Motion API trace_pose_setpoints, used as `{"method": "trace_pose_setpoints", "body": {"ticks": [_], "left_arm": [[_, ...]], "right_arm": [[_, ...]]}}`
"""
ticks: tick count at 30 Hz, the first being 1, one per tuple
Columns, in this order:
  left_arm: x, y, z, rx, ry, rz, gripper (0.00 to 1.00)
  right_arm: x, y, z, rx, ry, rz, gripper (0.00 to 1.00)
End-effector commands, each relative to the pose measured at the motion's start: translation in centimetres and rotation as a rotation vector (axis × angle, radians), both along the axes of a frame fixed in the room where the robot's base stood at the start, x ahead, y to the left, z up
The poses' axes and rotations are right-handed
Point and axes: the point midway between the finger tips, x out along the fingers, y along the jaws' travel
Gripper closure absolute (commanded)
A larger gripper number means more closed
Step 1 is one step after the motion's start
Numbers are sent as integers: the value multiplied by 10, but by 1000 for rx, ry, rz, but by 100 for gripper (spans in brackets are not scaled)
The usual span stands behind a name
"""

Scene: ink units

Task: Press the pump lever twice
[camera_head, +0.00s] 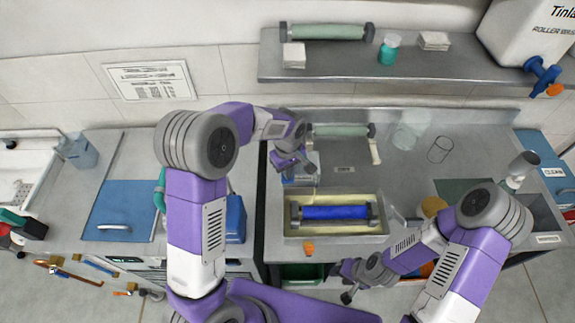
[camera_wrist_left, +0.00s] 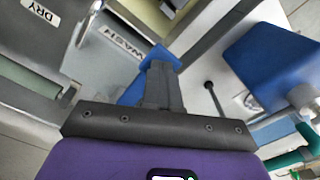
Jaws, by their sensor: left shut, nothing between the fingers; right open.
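My left gripper (camera_head: 312,168) is shut and empty above the left part of the steel counter, just behind the tray with the blue roller. In the left wrist view its closed fingers (camera_wrist_left: 160,85) overlap a blue piece (camera_wrist_left: 163,54); I cannot tell whether they touch. A thin dark rod with a rounded end (camera_wrist_left: 210,85) stands to the right of the fingers. I cannot tell for sure which part is the pump lever. My right gripper (camera_head: 349,288) is open and empty, low in front of the counter's front edge.
The tray (camera_head: 292,229) holds a blue roller (camera_head: 335,212). A blue tank (camera_head: 235,220) is left of the counter; a blue block (camera_wrist_left: 270,60) shows in the wrist view. A glass (camera_head: 440,150) stands farther right. A white jug (camera_head: 530,35) with a blue tap (camera_head: 543,74) sits on the shelf.

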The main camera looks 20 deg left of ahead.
Motion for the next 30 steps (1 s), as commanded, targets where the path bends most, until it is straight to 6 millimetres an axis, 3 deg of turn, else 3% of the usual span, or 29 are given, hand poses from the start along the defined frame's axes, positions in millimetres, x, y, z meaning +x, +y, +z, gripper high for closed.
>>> {"method": "trace_pose_setpoints", "body": {"ticks": [7,15,30], "left_arm": [[0,1,-12,1,-1,0,100],[0,1,-10,1,-1,1,100],[0,1,22,1,-1,1,100]], "right_arm": [[0,0,-9,0,0,0,57],[0,0,-7,0,0,0,57],[0,0,15,0,0,0,57]]}}
